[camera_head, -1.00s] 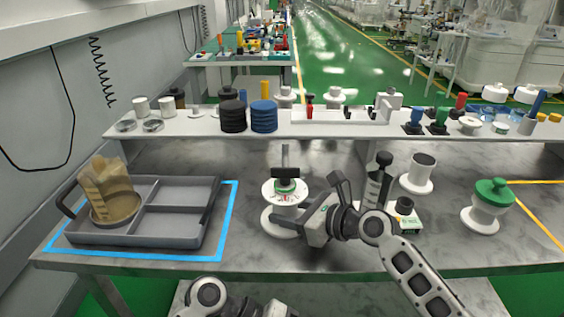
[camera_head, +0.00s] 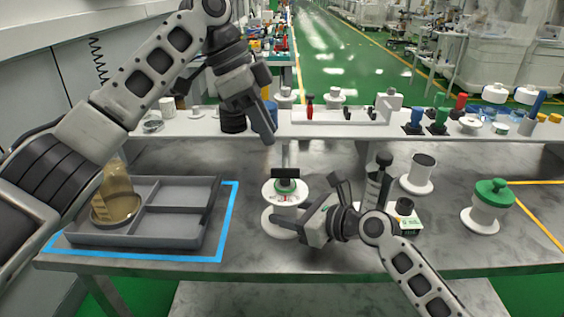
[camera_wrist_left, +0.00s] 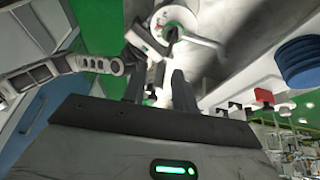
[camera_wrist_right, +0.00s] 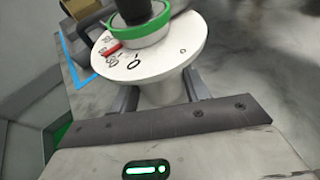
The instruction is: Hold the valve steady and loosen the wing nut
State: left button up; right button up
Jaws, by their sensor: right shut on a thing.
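The valve (camera_head: 280,222) stands upright on the table, a white spool-like body with a marked round dial, a green ring and a red pointer. The dark wing nut (camera_head: 286,172) sits on top. In the right wrist view the dial (camera_wrist_right: 160,62) is close and the nut's dark stem (camera_wrist_right: 138,10) is cut off by the top edge. My right gripper (camera_head: 298,219) is shut on the valve's white neck (camera_wrist_right: 163,94) below the dial. My left gripper (camera_head: 266,128) is open and empty, above and behind the valve, with fingers pointing down. The left wrist view shows its parted fingers (camera_wrist_left: 158,88).
A grey divided tray (camera_head: 185,241) with a tan container (camera_head: 114,195) stands inside blue tape at left. A dark bottle (camera_head: 376,188), a white spool (camera_head: 420,172) and a green-capped jar (camera_head: 489,205) stand right. The raised shelf behind holds black and blue discs and fittings.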

aim_at(285, 176)
pick_arm(q)
jog(key=shift+t, duration=0.3)
jog(key=x, duration=0.3)
jog(key=w+x, duration=0.1)
jog(key=x, duration=0.2)
jog(key=a+x, duration=0.1)
jog(key=x, duration=0.2)
jog(key=shift+w+f, duration=0.15)
jog(key=shift+f, duration=0.1)
grip_shut()
